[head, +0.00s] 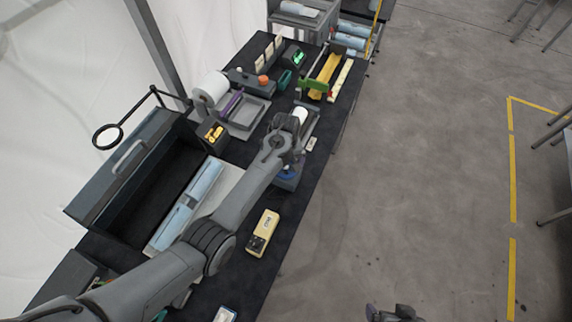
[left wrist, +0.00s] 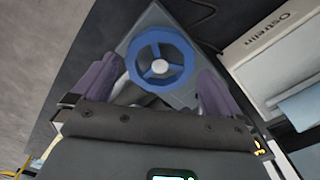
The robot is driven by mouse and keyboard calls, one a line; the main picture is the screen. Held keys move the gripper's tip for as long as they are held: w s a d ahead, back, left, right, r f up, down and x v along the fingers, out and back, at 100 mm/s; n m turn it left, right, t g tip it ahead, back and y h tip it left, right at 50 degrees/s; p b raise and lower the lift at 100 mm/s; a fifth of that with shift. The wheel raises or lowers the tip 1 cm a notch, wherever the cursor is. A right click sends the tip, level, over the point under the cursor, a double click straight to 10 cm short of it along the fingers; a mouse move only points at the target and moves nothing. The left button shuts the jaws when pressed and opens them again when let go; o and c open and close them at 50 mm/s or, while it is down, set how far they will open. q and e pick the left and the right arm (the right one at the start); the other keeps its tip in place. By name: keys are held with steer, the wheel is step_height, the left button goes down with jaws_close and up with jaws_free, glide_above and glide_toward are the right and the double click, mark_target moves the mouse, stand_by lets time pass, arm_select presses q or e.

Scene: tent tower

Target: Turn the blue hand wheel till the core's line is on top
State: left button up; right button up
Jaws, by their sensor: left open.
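The blue hand wheel (left wrist: 160,68) has a white hub and spokes and sits on a grey block (left wrist: 158,22). It also shows partly in the head view (head: 287,173), mostly covered by my left arm. My left gripper (left wrist: 158,80) is open, with its purple fingers on either side of the wheel; I cannot tell whether they touch it. A white cylinder (head: 300,114), perhaps the core, shows just beyond my left wrist in the head view. No line on it can be made out. My right gripper (head: 393,313) is at the bottom edge, its jaws unclear.
A yellow device (head: 263,233) lies on the dark bench nearer my side. An open black case (head: 110,165) and a white box with blue rolls (head: 222,188) are to the left.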

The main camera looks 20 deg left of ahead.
arm_select(q)
steer(key=shift+f, duration=1.1)
steer(key=shift+c, duration=0.2)
steer(key=c, duration=0.8)
steer(key=shift+o, duration=0.2)
